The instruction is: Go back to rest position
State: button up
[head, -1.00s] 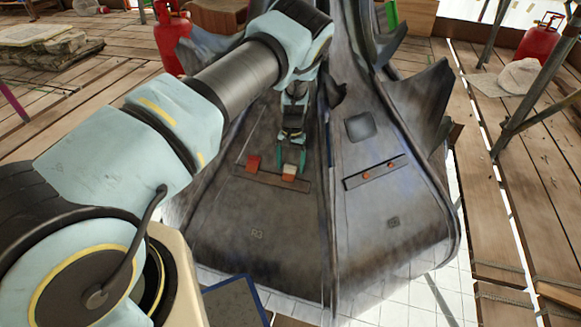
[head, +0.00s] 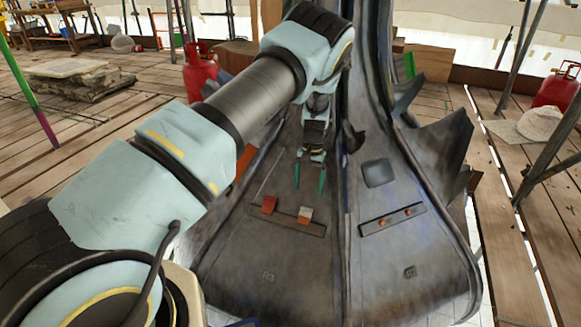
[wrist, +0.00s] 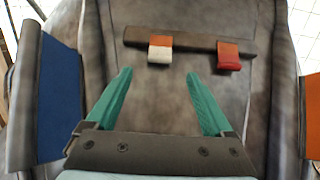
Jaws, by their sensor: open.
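My gripper (head: 309,178) has teal fingers and is open and empty. In the head view it hangs in front of the dark metal spire finial (head: 300,262), a little above a dark bar (head: 287,220) on its left face. In the wrist view the spread fingers (wrist: 157,88) point toward that bar (wrist: 190,42), with a gap between. The bar carries a red block (head: 268,204) and a white-and-orange block (head: 305,214). In the wrist view these are the white-and-orange block (wrist: 160,49) and the red block (wrist: 229,55). Neither block is between the fingers.
A second bar (head: 393,219) with small orange studs is on the finial's right face. In the wrist view a blue panel (wrist: 57,95) and an orange panel (wrist: 307,110) flank the gripper. Red gas cylinders (head: 200,72) and scaffold poles (head: 560,125) stand around the plank floor.

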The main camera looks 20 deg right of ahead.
jog(key=w+a+r+n+h, duration=0.15)
jog(key=a+r+n, duration=0.25)
jog(key=a+r, duration=1.35)
jog(key=s+a+r+n+t, duration=0.1)
jog(key=s+a+r+n, duration=0.1)
jog(key=s+a+r, duration=0.55)
jog(key=s+a+r+n+t, duration=0.2)
jog(key=s+a, duration=0.6)
jog(key=a, duration=0.6)
notch_tip(320, 180, up, 20)
jog(key=p, duration=2)
jog(key=shift+w+m, duration=0.3)
jog(key=shift+w, duration=0.05)
jog(key=shift+d+r+p, duration=0.1)
jog(key=shift+r+p, duration=0.1)
jog(key=shift+p, duration=0.3)
jog(key=shift+o, duration=1.1)
